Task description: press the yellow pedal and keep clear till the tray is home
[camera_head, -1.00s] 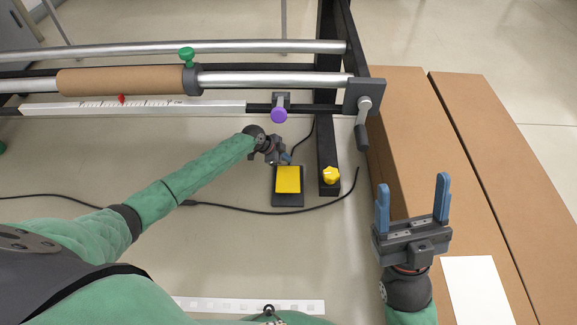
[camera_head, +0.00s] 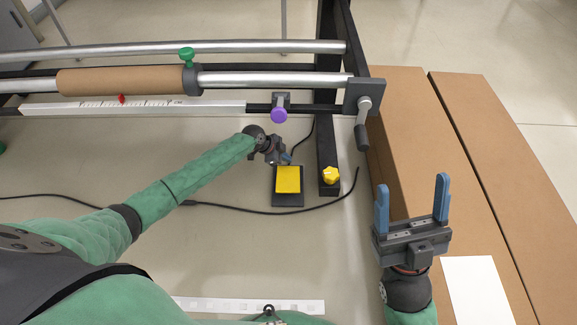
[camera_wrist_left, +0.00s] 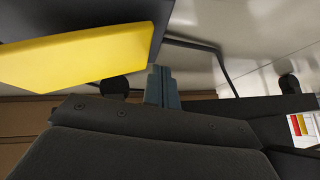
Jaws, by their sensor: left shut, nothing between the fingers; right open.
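The yellow pedal (camera_head: 288,179) sits on a dark base plate (camera_head: 289,201) on the floor, below the machine's rail. My left gripper (camera_head: 287,158) is shut and empty, close to the pedal's far edge. In the left wrist view the pedal (camera_wrist_left: 80,55) fills the upper left, and the shut blue-grey fingertips (camera_wrist_left: 161,86) are beside it; whether they touch it I cannot tell. My right gripper (camera_head: 412,205) is open and empty, over the brown boxes at the right. I cannot make out a tray in these views.
A roller with a brown tube (camera_head: 122,80) and a white ruler (camera_head: 200,107) span the back. A purple knob (camera_head: 279,115), a yellow knob (camera_head: 331,175) and a crank (camera_head: 362,133) are near the pedal. A black cable (camera_head: 250,210) crosses the floor. Brown boxes (camera_head: 405,120) stand right.

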